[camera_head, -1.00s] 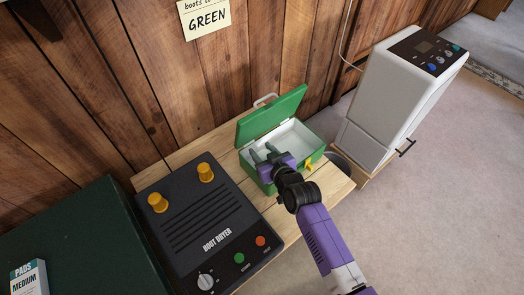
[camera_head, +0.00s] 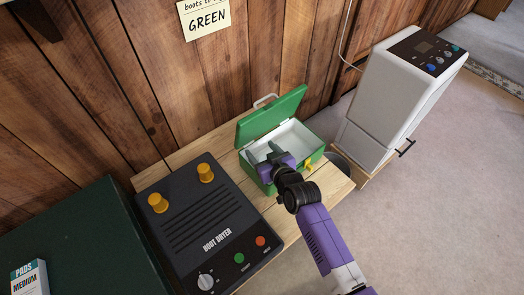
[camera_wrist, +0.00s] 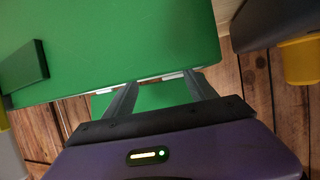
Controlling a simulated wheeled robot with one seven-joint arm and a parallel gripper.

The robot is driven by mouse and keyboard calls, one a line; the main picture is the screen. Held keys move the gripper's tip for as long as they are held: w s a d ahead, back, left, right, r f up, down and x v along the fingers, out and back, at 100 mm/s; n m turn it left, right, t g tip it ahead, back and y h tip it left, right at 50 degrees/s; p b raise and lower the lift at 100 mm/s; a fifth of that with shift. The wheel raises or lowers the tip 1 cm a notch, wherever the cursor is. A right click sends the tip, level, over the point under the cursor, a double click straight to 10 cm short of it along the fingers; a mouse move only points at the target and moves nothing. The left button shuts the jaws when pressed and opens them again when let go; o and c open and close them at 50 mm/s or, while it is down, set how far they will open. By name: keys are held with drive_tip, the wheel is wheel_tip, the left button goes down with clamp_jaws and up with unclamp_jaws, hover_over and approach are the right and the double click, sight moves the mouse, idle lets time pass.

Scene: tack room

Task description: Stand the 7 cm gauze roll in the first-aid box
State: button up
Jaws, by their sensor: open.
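The first-aid box (camera_head: 316,159) is a green case with a white inside. It stands on the bench with its green lid (camera_head: 270,117) tipped up at the back. My gripper (camera_head: 268,153) is over the left front part of the box, its fingers pointing into it. I see no gauze roll in either view. The gripper covers part of the box's inside, so I cannot tell what lies there.
A black boot dryer (camera_head: 205,225) with two yellow pegs sits left of the box on the wooden bench (camera_head: 335,186). A white appliance (camera_head: 395,90) stands to the right. A dark green chest (camera_head: 85,245) with a pads carton (camera_head: 29,279) is at lower left.

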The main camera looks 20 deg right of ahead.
drive_tip(key=p+v, duration=0.2)
drive_tip(key=v, duration=1)
drive_tip(key=shift+r, duration=0.1)
drive_tip(key=shift+s, duration=0.1)
drive_tip(key=s+d, duration=0.1)
drive_tip(key=s, duration=0.9)
drive_tip(key=s+r, duration=0.8)
drive_tip(key=s, duration=0.3)
drive_tip(key=s+r+m+t+h, duration=0.1)
drive_tip(key=s+r, duration=0.8)
drive_tip(key=s, duration=0.3)
drive_tip(key=shift+s+a+r, duration=0.1)
drive_tip(key=shift+a+r, duration=0.05)
wheel_tip(320, 180, up, 14)
drive_tip(key=p, duration=1.5)
drive_tip(key=shift+r, duration=0.2)
